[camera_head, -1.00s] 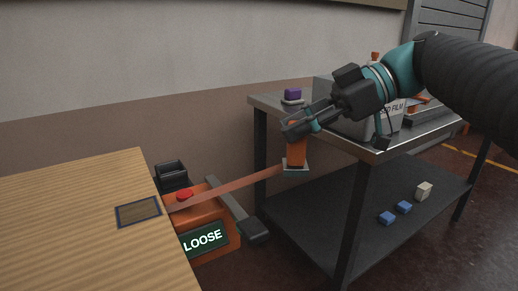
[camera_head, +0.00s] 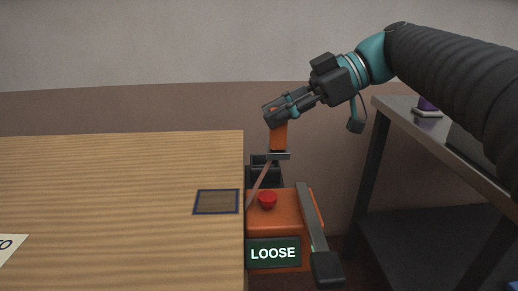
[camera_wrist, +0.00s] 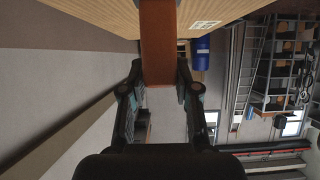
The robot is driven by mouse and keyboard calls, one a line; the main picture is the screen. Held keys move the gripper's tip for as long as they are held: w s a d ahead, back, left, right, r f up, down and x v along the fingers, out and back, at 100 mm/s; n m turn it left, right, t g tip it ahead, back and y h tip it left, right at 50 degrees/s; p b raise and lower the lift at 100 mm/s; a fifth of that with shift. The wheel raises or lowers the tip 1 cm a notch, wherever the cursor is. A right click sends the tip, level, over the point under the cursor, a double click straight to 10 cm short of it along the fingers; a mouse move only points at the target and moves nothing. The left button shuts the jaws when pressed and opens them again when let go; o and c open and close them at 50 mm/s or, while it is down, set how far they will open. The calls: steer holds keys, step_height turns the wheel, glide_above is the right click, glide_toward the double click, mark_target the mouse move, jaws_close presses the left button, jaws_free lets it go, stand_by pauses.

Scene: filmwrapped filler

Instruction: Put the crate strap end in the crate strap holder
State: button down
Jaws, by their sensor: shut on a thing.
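My gripper (camera_head: 276,113) is shut on the orange crate strap end (camera_head: 279,136), which hangs below the fingers with a grey plate at its foot. The strap end also shows between the fingers in the wrist view (camera_wrist: 158,42). A thin reddish strap (camera_head: 258,186) runs from it down to the orange strap machine (camera_head: 291,206) beside the wooden surface. A black bracket (camera_head: 265,172) at the back of the machine, just below the strap end, may be the crate strap holder; the strap end partly overlaps it in view, and I cannot tell whether they touch.
The machine has a red button (camera_head: 268,200) and a sign reading LOOSE (camera_head: 273,253). The wooden surface (camera_head: 110,190) on the left carries a dark-framed square (camera_head: 216,202). A metal table (camera_head: 400,112) with a purple item (camera_head: 427,104) stands at right.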

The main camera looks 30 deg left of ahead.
steer(key=shift+w+a+f, duration=0.95)
steer(key=shift+w+f, duration=0.25)
steer(key=shift+f, duration=0.4)
steer(key=shift+w+a+f, duration=0.95)
steer(key=shift+w+f, duration=0.25)
steer(key=shift+f, duration=0.35)
steer(key=shift+w+a+f, duration=0.95)
steer(key=shift+w+f, duration=0.25)
steer(key=shift+f, duration=0.4)
steer(key=shift+f, duration=0.2)
steer(key=c, duration=0.8)
jaws_free()
steer(key=shift+c, duration=0.2)
steer(key=shift+r, duration=0.15)
steer(key=shift+w+d+r, duration=0.1)
steer(key=shift+d+r, duration=0.05)
steer(key=p+v, duration=0.1)
steer(key=v, duration=1)
steer(key=shift+d, duration=0.25)
steer(key=shift+w+r, duration=0.1)
steer(key=shift+w, duration=0.05)
